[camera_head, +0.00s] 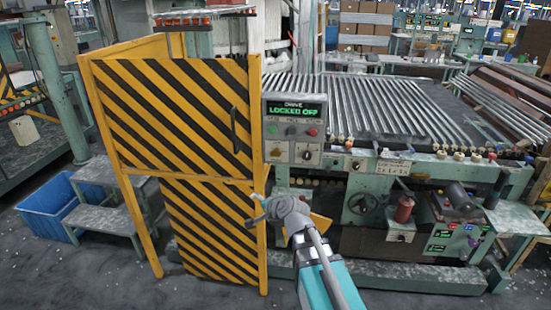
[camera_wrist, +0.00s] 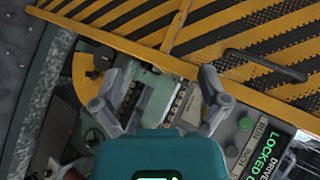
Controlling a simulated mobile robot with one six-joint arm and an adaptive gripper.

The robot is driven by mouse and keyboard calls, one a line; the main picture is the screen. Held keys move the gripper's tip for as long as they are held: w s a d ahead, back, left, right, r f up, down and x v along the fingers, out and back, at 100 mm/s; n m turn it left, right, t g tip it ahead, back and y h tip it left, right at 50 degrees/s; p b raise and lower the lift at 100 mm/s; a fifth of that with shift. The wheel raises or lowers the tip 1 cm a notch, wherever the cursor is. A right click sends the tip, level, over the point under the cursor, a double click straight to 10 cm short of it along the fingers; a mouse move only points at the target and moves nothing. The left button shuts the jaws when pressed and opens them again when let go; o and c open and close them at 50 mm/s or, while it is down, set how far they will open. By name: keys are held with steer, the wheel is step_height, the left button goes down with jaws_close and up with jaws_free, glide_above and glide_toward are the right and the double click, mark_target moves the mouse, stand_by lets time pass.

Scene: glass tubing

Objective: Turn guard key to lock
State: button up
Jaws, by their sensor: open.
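The yellow-and-black striped guard (camera_head: 180,105) stands upright left of the machine, with a dark handle (camera_head: 234,130) near its right edge. A control panel (camera_head: 281,143) beside it has a display (camera_head: 294,111) reading "DRIVE LOCKED OFF". A small round dark switch (camera_head: 307,154) sits on a pale plate low on the panel; I cannot tell whether it is the guard key or how it is turned. My gripper (camera_head: 259,208) is in front of the guard's lower right post, below the panel. In the wrist view, its fingers (camera_wrist: 160,104) are spread and empty, with the panel to their right.
A bed of glass tubes (camera_head: 350,98) lies behind the panel. Grey steps (camera_head: 105,213) and a blue bin (camera_head: 62,207) stand left. A yellow plate (camera_head: 321,227) shows behind my wrist.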

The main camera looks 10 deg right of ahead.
steer(key=w+a+r+m+t+h+b, duration=0.1)
steer(key=w+r+m+t+b, duration=0.1)
steer(key=w+r+m+t, duration=0.7)
steer(key=m+g+h+b, duration=0.15)
steer(key=m+h, duration=0.85)
steer(key=m, duration=1)
glide_toward(275, 156)
steer(key=shift+v, duration=1.25)
steer(key=shift+w+d+f, duration=0.1)
steer(key=x, duration=1.3)
steer(key=shift+w+d, duration=0.1)
steer(key=shift+w, duration=0.2)
steer(key=c, duration=1.2)
steer(key=shift+o, duration=0.2)
